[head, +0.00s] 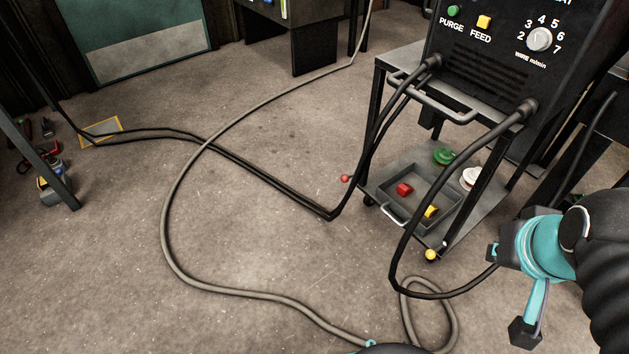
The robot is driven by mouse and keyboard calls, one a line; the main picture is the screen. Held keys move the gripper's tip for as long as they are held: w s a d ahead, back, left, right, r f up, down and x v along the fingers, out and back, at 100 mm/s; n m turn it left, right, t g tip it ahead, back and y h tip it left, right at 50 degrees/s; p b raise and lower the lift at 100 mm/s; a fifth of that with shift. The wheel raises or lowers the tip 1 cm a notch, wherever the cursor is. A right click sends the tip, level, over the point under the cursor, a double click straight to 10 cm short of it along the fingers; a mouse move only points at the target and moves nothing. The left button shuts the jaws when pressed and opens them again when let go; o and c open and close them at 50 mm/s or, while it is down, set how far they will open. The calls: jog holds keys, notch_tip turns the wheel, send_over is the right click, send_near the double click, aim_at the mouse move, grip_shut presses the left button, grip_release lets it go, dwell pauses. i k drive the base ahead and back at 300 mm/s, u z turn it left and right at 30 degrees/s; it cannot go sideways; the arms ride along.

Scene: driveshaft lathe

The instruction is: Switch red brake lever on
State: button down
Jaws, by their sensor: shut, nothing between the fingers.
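The red ball knob (345,179) shows at the left edge of the wheeled cart, low beside a caster. It looks like the end of the red brake lever. The lever's arm is too small to make out. A yellow ball knob (430,255) sits at the cart's near corner. My gripper (525,333), teal with a black tip, is at the lower right, shut and empty. It is well to the right of the red knob, in front of the cart, and touches neither knob.
The cart's lower shelf (377,182) holds a tray with red and yellow pieces, plus green and white round items. Black cables loop from the machine (490,75) across the cart's front. A grey hose (172,240) curves over the floor. Open floor lies left of the cart.

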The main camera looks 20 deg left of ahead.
aim_at(345, 178)
jog(key=u, duration=0.85)
jog(key=k, duration=1.15)
jog(key=u, duration=0.75)
jog(key=i, duration=1.3)
jog(key=z, duration=1.25)
jog(key=i, duration=0.65)
jog(key=z, duration=0.7)
